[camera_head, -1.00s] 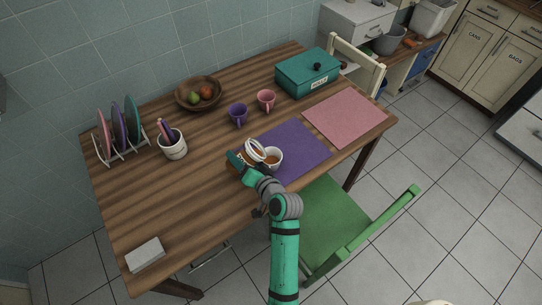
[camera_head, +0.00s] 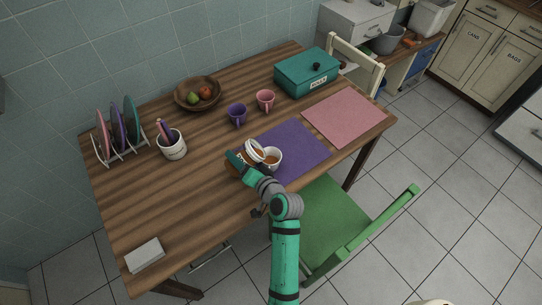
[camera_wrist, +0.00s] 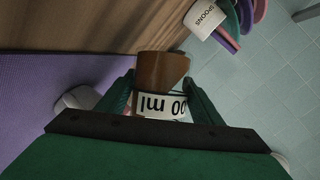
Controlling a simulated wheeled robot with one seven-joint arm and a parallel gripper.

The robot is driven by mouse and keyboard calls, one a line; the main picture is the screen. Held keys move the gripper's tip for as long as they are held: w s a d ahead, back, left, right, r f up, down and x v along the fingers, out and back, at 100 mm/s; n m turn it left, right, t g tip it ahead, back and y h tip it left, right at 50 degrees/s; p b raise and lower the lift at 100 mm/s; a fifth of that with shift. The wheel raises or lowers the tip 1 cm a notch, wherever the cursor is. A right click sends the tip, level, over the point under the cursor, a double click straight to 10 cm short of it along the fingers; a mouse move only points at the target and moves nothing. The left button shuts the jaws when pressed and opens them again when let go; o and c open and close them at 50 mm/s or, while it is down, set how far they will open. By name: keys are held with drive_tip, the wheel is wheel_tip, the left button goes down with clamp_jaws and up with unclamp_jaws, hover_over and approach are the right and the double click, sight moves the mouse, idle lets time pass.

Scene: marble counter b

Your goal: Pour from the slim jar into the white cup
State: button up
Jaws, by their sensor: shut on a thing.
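The slim jar (camera_head: 255,149) is tilted in my gripper, its white-rimmed mouth leaning over the left side of the white cup. In the wrist view the brown jar (camera_wrist: 163,68) with a white label shows between the fingers. My gripper (camera_wrist: 163,97) is shut on it; in the head view the gripper (camera_head: 243,163) is left of the cup. The white cup (camera_head: 275,165) stands upright at the left edge of the purple mat, with brown contents visible inside. Whether the rims touch, or anything is flowing, I cannot tell.
A purple cup (camera_head: 237,115) and a pink cup (camera_head: 265,100) stand behind. A fruit bowl (camera_head: 184,104), utensil crock (camera_head: 173,150), plate rack (camera_head: 126,155) and teal box (camera_head: 308,80) line the back. A pale block (camera_head: 145,255) lies front left. The pink mat (camera_head: 345,117) is bare.

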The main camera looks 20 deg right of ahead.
drive_tip(key=shift+r, duration=0.2)
drive_tip(key=shift+d+r, duration=0.1)
drive_tip(key=shift+d, duration=0.1)
idle(0.5)
drive_tip(key=shift+a+m+y, duration=0.3)
drive_tip(key=shift+d+r, duration=0.15)
drive_tip(key=shift+r, duration=0.05)
idle(0.4)
idle(0.4)
drive_tip(key=shift+s+d+r, duration=0.1)
drive_tip(key=shift+d, duration=0.05)
drive_tip(key=shift+a, duration=0.4)
drive_tip(key=shift+m, duration=0.3)
